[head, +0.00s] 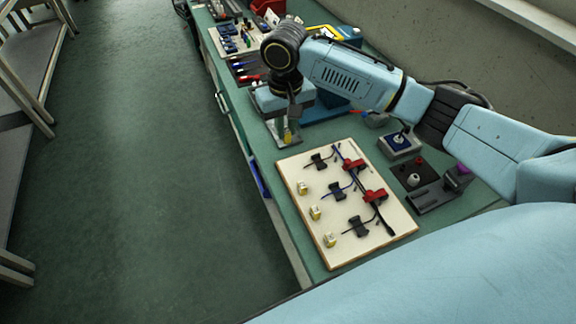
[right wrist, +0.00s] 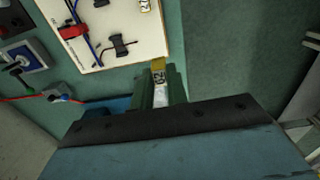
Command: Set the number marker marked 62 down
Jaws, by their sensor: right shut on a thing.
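My right gripper (head: 286,130) points down over the bench, just off the far left corner of the pale wiring board (head: 289,165). It is shut on a small yellow and white number marker (head: 288,138). In the right wrist view the marker (right wrist: 158,68) sticks out from between the fingers (right wrist: 161,88), with dark digits that look like 62. The marker looks clear of the board; whether it touches the bench I cannot tell. Similar markers (head: 315,212) stand along the board's left edge. My left gripper is not in view.
The board carries black connectors (head: 336,191), red clips (head: 375,195) and a dark cable bundle. A blue-topped switch box (head: 399,143) and a dark fixture (head: 436,194) stand to its right. Tools and a second board (head: 240,42) lie farther back. The bench edge drops to the floor at left.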

